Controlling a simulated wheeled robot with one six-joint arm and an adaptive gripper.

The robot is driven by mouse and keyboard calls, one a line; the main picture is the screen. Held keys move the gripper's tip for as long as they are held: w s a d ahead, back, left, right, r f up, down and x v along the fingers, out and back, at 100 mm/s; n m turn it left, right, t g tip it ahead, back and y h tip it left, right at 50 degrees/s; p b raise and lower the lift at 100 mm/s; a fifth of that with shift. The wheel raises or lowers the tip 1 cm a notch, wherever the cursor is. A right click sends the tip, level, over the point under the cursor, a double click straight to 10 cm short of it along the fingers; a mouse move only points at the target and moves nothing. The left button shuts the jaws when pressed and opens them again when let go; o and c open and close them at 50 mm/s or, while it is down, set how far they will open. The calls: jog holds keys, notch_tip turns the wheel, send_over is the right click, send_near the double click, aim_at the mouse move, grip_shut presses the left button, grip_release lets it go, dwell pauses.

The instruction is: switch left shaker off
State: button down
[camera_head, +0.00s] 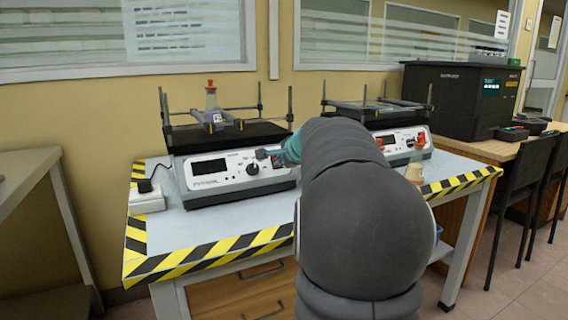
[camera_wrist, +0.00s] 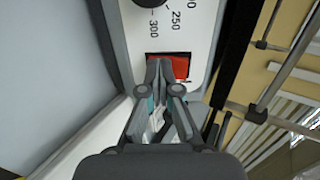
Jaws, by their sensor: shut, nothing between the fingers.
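The left shaker (camera_head: 235,175) stands on the table with a white front panel, a dark display and a round knob (camera_head: 252,169). A flask with a red cap (camera_head: 211,98) is held on its dark platform. In the wrist view, its red switch (camera_wrist: 181,67) sits in a dark frame beside the dial numbers, and the knob (camera_wrist: 150,2) shows at the top edge. My gripper (camera_wrist: 166,66) is shut and empty, with its tips at the switch and covering its left part. I cannot tell whether they touch. In the head view, my arm hides part of the panel's right end.
A second shaker (camera_head: 398,143) stands to the right, partly behind my arm, with a flask (camera_head: 415,168) in front of it. A white power strip (camera_head: 147,199) lies at the table's left. Striped tape (camera_head: 215,250) marks the table edge. A black box (camera_head: 460,98) stands farther right.

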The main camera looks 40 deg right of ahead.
jog(key=shift+r+p, duration=0.45)
jog(key=shift+r, duration=0.25)
jog(key=s+f+v, duration=0.1)
jog(key=f+v, duration=0.1)
jog(key=v, duration=1.1)
jog(key=shift+s+b, duration=0.35)
jog(key=shift+s, duration=0.1)
jog(key=shift+a+r, duration=0.1)
